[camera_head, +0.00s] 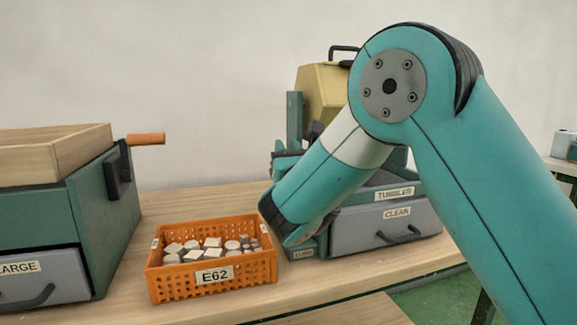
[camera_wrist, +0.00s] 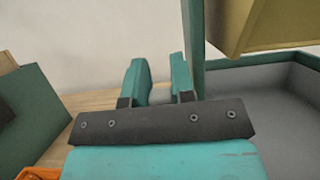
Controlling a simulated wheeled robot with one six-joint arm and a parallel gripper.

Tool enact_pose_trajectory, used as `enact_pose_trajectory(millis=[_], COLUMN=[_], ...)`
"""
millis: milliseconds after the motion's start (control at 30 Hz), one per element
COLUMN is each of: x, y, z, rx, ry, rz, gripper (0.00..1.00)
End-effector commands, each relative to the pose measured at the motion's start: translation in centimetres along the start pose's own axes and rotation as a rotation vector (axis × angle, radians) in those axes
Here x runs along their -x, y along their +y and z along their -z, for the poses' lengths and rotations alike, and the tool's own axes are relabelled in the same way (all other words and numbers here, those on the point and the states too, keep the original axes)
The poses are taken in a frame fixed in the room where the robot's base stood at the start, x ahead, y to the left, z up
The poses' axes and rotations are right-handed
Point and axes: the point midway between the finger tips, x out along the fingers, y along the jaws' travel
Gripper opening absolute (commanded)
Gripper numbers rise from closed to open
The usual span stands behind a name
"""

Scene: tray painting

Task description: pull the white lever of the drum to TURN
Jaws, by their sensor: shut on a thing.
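The yellow drum (camera_head: 322,92) stands on the green tumbler machine behind my arm. It shows as a tan, angled body at the upper right of the wrist view (camera_wrist: 265,22). The machine carries a TUMBLER label (camera_head: 394,194). My gripper (camera_wrist: 158,72) has two teal fingers with a narrow gap between them, beside the machine's green upright (camera_wrist: 194,45). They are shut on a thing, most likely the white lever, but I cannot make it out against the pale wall. The lever and its TURN mark are not clearly seen in either view.
A grey CLEAN drawer (camera_head: 385,228) is shut under the machine. An orange basket (camera_head: 180,288) labelled E62, full of pale pieces, stands in front. At left is a green cabinet (camera_head: 105,215) with a wooden tray (camera_head: 50,158) and an orange handle (camera_head: 146,139).

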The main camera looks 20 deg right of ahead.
Motion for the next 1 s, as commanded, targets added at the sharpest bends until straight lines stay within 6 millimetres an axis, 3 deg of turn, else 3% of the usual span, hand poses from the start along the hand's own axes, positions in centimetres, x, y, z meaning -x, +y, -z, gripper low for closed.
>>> enact_pose_trajectory(millis=[300, 333, 367, 733, 867, 1000], x=[0.1, 0.1, 0.1, 0.7, 2.7, 5.8], y=[-0.1, -0.2, -0.2, -0.3, -0.1, 0.0], z=[-0.1, -0.1, -0.1, 0.2, -0.1, -1.2], rx=[-0.004, -0.004, -0.004, -0.002, -0.003, -0.006], ry=[-0.004, -0.004, -0.004, -0.002, -0.003, -0.005], rz=[-0.005, -0.005, -0.004, -0.002, -0.006, -0.008], gripper=[0.00, 0.28, 0.34, 0.34, 0.34, 0.34])
